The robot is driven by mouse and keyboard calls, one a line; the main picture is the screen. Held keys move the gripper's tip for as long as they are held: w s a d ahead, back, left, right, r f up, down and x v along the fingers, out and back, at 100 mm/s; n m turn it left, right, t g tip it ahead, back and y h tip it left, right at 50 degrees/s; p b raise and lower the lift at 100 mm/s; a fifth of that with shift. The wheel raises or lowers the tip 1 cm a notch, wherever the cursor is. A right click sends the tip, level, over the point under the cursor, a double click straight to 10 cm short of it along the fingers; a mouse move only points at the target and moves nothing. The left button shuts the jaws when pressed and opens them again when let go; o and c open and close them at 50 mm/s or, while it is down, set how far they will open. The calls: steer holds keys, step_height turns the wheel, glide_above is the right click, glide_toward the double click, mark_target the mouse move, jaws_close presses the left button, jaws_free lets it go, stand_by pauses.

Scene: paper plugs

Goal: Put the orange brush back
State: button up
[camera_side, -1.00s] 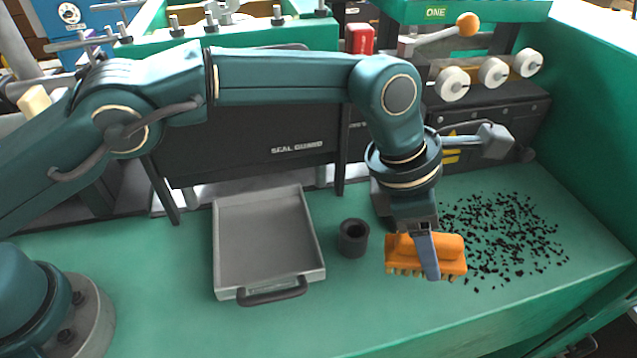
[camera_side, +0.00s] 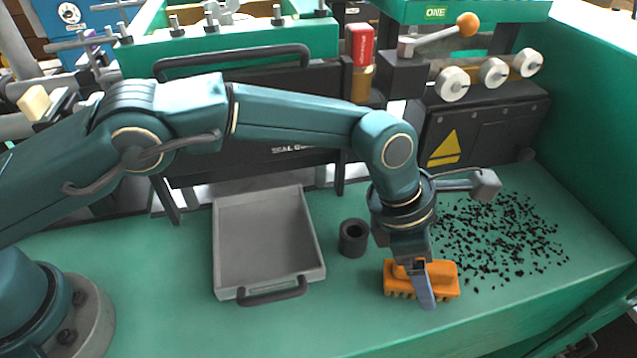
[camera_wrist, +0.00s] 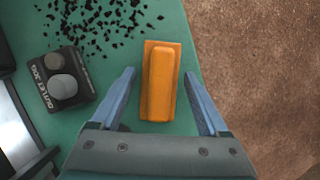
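The orange brush (camera_side: 395,272) lies on the green bench top near its front edge, bristles down. It also shows in the wrist view (camera_wrist: 160,85), lengthwise between my fingers. My gripper (camera_side: 425,290) points down over the brush, one finger in front of its near side. In the wrist view my gripper (camera_wrist: 160,76) is open, with a green gap between each finger and the brush. The far finger is hidden in the side view.
Black paper plugs (camera_side: 500,235) are scattered right of the brush. A grey tray (camera_side: 312,250) with a black handle and a dark cup (camera_side: 353,238) stand to the left. Bench front is clear.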

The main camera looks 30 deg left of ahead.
stand_by(0.3)
steer(key=v, duration=1.2)
steer(key=s+a+r+m+t, duration=0.1)
steer(key=a+r+m, duration=0.15)
steer(key=a, duration=0.25)
steer(key=s+a+r+m+t+y, duration=0.1)
steer(key=a+r+m, duration=0.1)
steer(key=a+m, duration=0.3)
steer(key=s+a+r+m, duration=0.1)
steer(key=a+r+m, duration=0.15)
steer(key=a, duration=0.35)
steer(key=s+a+f+m+t+y, duration=0.2)
steer(key=s+a+f+m+y, duration=0.1)
steer(key=s+a+m, duration=0.8)
steer(key=shift+s+a+f+m, duration=0.3)
steer(key=shift+a+f+m, duration=0.4)
steer(key=shift+a, duration=0.15)
